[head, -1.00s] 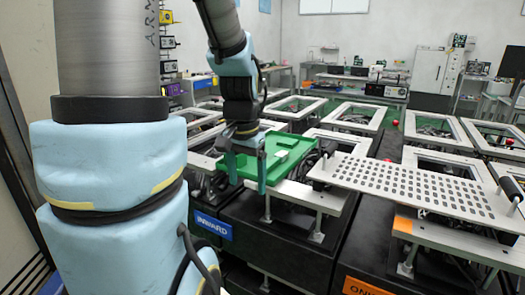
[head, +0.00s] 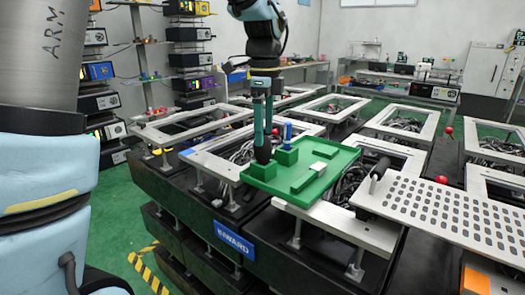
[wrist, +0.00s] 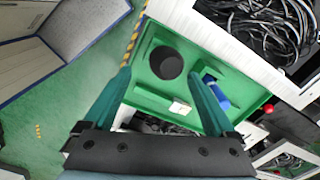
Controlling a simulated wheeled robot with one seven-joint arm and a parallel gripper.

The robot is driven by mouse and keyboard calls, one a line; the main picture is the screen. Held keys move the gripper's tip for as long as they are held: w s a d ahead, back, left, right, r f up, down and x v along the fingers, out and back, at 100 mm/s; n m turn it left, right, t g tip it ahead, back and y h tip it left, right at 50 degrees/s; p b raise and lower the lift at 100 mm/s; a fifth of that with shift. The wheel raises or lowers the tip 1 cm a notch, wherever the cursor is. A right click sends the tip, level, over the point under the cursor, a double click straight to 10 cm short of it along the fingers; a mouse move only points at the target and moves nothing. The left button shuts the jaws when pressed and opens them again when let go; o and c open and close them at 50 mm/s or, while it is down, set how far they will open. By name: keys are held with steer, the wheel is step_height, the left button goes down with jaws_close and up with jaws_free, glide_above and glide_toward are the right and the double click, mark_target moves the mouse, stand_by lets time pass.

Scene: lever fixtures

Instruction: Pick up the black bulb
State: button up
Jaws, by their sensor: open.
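The black bulb (wrist: 166,63) shows as a dark round top in the wrist view, on the green tray (wrist: 144,92). In the head view the bulb (head: 264,154) stands upright at the tray's left part, partly hidden by a finger. My gripper (head: 263,138) points down over it with its teal fingers apart. In the wrist view my gripper (wrist: 160,74) has one fingertip on each side of the bulb, with gaps visible. I cannot tell how far down the fingertips reach along it.
A blue piece (head: 288,131) stands in a green block close to the right of the bulb. A small pale block (head: 318,166) lies farther right on the tray. A perforated white plate (head: 445,205) is at the right. Open white frames surround the tray.

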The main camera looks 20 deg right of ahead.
mark_target(263, 165)
steer(key=shift+w+a+f+p, duration=0.1)
steer(key=shift+f+p, duration=0.6)
steer(key=shift+f, duration=2.05)
steer(key=shift+c, duration=0.2)
steer(key=c, duration=1.3)
